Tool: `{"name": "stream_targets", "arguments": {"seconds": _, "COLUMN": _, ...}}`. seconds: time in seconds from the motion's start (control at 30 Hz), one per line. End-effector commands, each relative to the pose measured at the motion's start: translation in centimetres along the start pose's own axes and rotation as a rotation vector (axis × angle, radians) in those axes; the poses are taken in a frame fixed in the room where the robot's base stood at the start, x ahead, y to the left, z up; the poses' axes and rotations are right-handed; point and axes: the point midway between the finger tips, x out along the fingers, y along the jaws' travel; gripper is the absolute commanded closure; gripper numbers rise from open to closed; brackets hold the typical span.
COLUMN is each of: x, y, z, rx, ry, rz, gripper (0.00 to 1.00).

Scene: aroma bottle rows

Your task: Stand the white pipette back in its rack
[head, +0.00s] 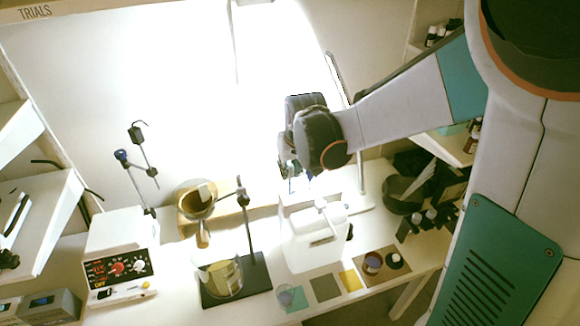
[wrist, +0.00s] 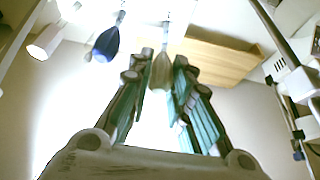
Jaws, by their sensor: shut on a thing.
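In the wrist view, the fingers of my gripper (wrist: 165,72) close around an olive-tan bulb (wrist: 162,70) with a thin stem, seemingly a pipette. I cannot tell whether this is the white pipette in shade. A dark blue bulb (wrist: 107,42) and a white cylindrical piece (wrist: 46,42) show to the left of the fingers, apart from them. The rack cannot be made out clearly, and the pipette's lower end is hard to see.
A black stand (head: 252,272) with a glass beaker (head: 220,279) is left of the white stand. A mortar (head: 195,203) sits behind it, and a control box (head: 122,262) stands at left. Coloured squares (head: 324,287) and small jars (head: 372,262) lie in front; dark bottles (head: 430,217) are at right.

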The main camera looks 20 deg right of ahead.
Motion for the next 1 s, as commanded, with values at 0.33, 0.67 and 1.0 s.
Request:
{"name": "stream_targets", "arguments": {"seconds": 0.33, "x": 1.0, "y": 0.0, "z": 0.4, "rx": 0.0, "ry": 0.0, "rz": 0.0, "gripper": 0.87}}
{"name": "stream_targets", "arguments": {"seconds": 0.67, "x": 1.7, "y": 0.0, "z": 0.7, "rx": 0.0, "ry": 0.0, "rz": 0.0, "gripper": 0.87}}
{"name": "stream_targets", "arguments": {"seconds": 1.0, "x": 1.6, "y": 0.0, "z": 0.7, "rx": 0.0, "ry": 0.0, "rz": 0.0, "gripper": 0.58}}
